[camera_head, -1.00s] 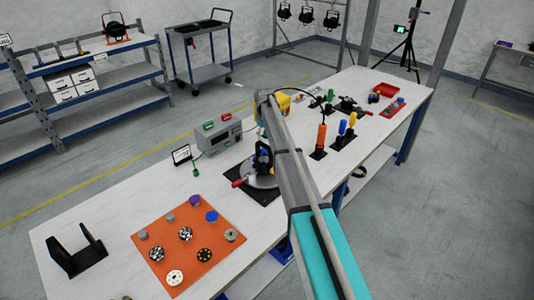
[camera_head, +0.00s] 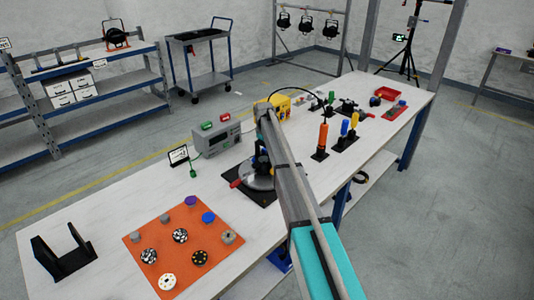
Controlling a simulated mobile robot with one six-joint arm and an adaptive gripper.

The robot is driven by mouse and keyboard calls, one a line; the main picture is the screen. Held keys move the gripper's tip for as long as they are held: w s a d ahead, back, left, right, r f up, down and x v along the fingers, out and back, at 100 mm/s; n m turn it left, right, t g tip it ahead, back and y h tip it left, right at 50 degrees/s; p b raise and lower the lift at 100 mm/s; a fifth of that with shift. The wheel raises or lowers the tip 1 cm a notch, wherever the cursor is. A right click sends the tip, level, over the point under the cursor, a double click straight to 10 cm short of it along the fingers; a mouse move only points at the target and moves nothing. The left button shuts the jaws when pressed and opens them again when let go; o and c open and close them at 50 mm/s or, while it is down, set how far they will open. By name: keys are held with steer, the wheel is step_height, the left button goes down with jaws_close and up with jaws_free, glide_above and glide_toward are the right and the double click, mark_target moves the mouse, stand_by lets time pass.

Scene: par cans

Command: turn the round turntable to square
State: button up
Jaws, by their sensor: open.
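The round turntable (camera_head: 257,183) is a grey metal disc on a black square base (camera_head: 266,198), standing mid-table. A red handle (camera_head: 236,183) sticks out at its left side. A dark and blue part stands on or over the disc; I cannot tell its details. My arm crosses in front from the lower right and hides the turntable's right side. My gripper (camera_head: 262,160) is at the arm's far end, by the turntable, mostly hidden and small. Whether it touches the turntable or handle cannot be seen.
A grey tester box (camera_head: 217,138) and a small sign (camera_head: 178,155) stand behind the turntable. An orange mat (camera_head: 150,222) with several round parts lies to the left. A black cradle (camera_head: 62,255) is at the left end. Orange (camera_head: 322,137), yellow and blue tools stand to the right.

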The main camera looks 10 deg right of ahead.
steer(key=shift+f, duration=0.3)
steer(key=shift+c, duration=0.2)
